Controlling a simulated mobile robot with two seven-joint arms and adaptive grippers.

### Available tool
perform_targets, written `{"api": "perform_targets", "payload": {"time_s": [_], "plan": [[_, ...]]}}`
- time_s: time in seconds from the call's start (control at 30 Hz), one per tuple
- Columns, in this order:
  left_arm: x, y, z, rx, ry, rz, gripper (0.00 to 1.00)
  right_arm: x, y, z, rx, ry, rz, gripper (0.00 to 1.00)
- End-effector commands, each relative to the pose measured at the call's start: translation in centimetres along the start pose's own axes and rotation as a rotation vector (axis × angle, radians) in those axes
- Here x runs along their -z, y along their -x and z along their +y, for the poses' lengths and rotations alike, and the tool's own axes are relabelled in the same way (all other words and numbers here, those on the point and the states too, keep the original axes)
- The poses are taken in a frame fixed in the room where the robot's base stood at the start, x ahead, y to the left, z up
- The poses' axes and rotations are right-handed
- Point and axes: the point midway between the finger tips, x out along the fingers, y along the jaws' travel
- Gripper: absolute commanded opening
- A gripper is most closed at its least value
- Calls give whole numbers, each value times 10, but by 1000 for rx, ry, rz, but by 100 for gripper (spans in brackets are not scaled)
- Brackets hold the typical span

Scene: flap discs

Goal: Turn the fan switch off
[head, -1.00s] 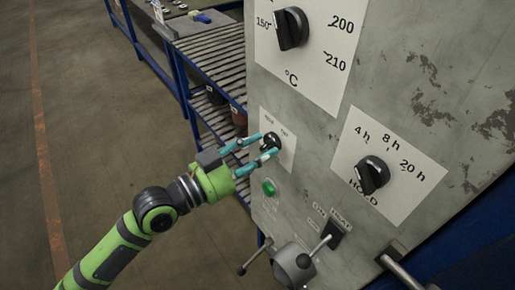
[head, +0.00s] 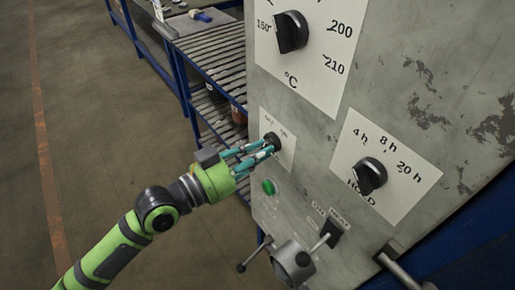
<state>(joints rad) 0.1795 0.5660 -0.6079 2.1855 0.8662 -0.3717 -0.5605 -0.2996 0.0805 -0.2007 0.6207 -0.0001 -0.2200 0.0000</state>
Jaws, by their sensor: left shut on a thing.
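The knob's exact angle is hard to tell. My right gripper is not in view.
The temperature knob (head: 291,32) is above and the timer knob (head: 370,176) to the right. Below are a green button (head: 269,187), a black switch (head: 332,232) and a grey handle hub (head: 293,262). A blue-framed roller rack (head: 207,45) stands behind; floor at left is clear.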

Motion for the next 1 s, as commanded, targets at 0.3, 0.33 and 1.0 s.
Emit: {"api": "perform_targets", "payload": {"time_s": [0.3,0.33,1.0], "plan": [[4,0,0,1,295,0,0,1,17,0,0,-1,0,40],[4,0,0,1,324,0,0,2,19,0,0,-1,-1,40],[6,0,1,1,800,3,0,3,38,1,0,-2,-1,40]]}}
